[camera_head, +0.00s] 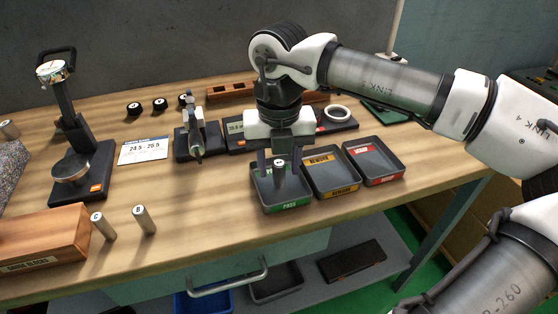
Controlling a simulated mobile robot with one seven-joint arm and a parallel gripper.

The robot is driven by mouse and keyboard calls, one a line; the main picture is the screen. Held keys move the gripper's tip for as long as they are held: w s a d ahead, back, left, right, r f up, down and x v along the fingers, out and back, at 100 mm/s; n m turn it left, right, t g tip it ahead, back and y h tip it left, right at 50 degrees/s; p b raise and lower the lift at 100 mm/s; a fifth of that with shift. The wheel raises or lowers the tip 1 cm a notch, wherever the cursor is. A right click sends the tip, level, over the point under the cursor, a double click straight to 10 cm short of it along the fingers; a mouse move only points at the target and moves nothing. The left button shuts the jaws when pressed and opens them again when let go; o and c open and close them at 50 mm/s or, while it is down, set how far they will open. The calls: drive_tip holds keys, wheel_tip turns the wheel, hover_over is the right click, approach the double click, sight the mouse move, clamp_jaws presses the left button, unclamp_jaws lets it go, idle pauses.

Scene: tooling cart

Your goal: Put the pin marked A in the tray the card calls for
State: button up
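A grey metal pin (279,174) stands upright in the green-labelled PASS tray (288,207); its small mark is too small to read surely. My gripper (279,162) points down over this tray, with one finger on each side of the pin and a gap to each, so it looks open. The yellow-labelled tray (345,190) and red-labelled tray (385,180) are to its right and look empty. The card (143,150) reads 24.5 - 25.5. Pins C (103,226) and B (144,220) stand on the bench at front left.
A wooden gauge-block box (45,240) is at the front left, with a dial gauge stand (76,130) behind it. A micrometer (196,135) on a dark base and a ring (338,112) on a dark plate stand behind. Bench between pin B and the PASS tray is clear.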

sight(279, 163)
drive_tip(key=shift+r, duration=0.1)
wheel_tip(279, 163, up, 12)
idle(0.5)
